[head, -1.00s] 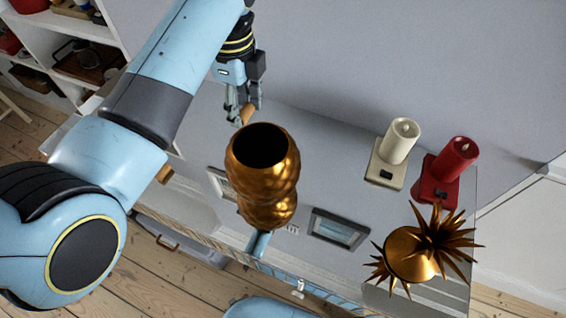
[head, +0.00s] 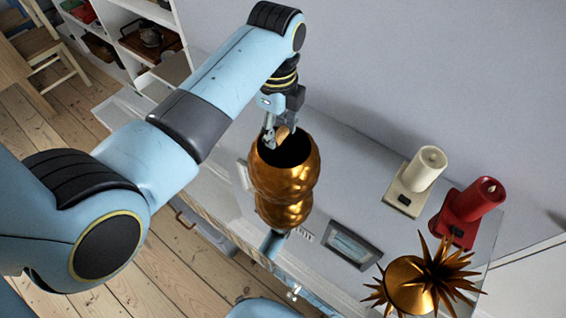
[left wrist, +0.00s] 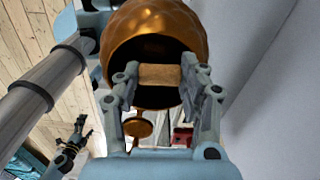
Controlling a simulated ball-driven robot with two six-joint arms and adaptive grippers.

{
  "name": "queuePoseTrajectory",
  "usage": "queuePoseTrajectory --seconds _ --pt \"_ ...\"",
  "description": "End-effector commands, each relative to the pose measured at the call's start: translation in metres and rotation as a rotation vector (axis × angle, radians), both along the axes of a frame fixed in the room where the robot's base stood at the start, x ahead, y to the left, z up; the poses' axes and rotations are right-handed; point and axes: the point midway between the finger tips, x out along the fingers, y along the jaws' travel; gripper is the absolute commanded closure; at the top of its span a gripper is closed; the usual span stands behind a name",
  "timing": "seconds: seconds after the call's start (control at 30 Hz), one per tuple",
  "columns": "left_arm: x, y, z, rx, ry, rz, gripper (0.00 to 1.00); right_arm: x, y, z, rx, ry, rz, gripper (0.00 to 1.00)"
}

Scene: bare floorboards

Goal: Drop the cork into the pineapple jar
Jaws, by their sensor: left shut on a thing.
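The pineapple jar (head: 287,181) is a bumpy gold vessel standing on the glossy surface, with its dark round mouth facing up. In the left wrist view the jar (left wrist: 150,22) shows behind my fingers. My left gripper (head: 277,139) is at the far rim of the mouth, shut on the tan cork (head: 284,132). In the left wrist view the cork (left wrist: 160,75) is clamped crosswise between both fingertips, in front of the dark opening. My right gripper (left wrist: 76,137) shows small at the lower left there; its jaws are too small to judge.
A spiky gold lid (head: 410,282) lies at the front right. A cream candle on a stand (head: 410,185) and a red candle on a stand (head: 466,212) stand to the jar's right. A dark picture frame (head: 350,245) lies between jar and lid. A wall rises behind.

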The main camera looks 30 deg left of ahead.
Motion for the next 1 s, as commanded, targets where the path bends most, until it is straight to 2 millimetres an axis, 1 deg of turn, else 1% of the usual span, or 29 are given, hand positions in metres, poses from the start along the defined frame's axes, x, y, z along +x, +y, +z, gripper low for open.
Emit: queuePoseTrajectory --seconds 0.3,0.33,0.5,0.77,0.83,0.93,1.0 --pt "0.000 0.000 -0.003 0.000 0.000 0.000 0.68 0.003 -0.002 0.000 -0.003 -0.006 0.001 0.00" --pt "0.000 0.000 -0.003 0.000 0.000 0.001 0.55 0.003 -0.002 0.000 -0.003 -0.006 0.001 0.00" --pt "0.000 0.000 -0.003 0.000 0.000 0.001 0.33 0.004 -0.002 0.000 -0.002 -0.006 0.001 0.00" --pt "0.000 0.000 -0.002 0.000 0.000 0.001 0.32 0.004 0.002 0.000 0.002 -0.007 0.000 0.00" --pt "0.000 0.000 0.001 0.000 -0.001 0.001 0.32 0.004 0.002 0.000 0.002 -0.007 0.000 0.00" --pt "0.001 0.000 0.012 -0.001 -0.003 0.001 0.32 0.004 0.001 0.000 0.001 -0.006 0.000 0.00" --pt "0.001 0.000 0.025 -0.001 -0.005 0.001 0.32 0.004 0.001 0.000 0.001 -0.006 0.000 0.00"
